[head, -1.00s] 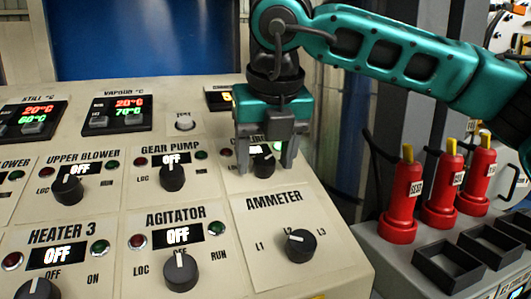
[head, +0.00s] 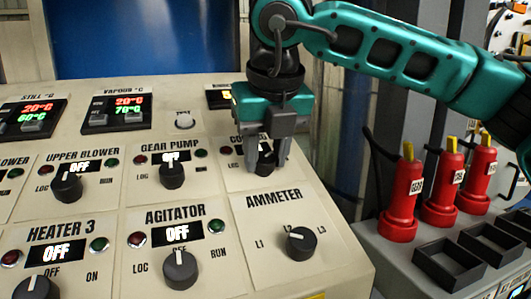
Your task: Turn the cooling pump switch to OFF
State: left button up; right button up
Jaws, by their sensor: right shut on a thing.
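The cooling pump switch (head: 265,168) is a black knob on the sloped beige panel, under a label that my gripper partly covers. My right gripper (head: 267,163) reaches down over it from above, its two dark fingers on either side of the knob and shut on it. The fingers hide most of the knob, its pointer and its display, so I cannot read its setting. My left gripper is not in view.
The gear pump knob (head: 172,175) is close on the left and the ammeter knob (head: 300,243) is below. The agitator knob (head: 180,269) is lower left. Red cylinders (head: 404,203) with yellow tops stand right of the panel, beside open black boxes (head: 448,263).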

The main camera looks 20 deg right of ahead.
jog(key=n+b, duration=0.1)
jog(key=n, duration=1)
jog(key=shift+d, duration=0.1)
dwell(0.5)
jog(key=o, duration=1)
jog(key=shift+o, duration=0.2)
jog(key=shift+r, duration=0.1)
jog(key=v, duration=1.2)
jog(key=shift+s+r+p, duration=0.3)
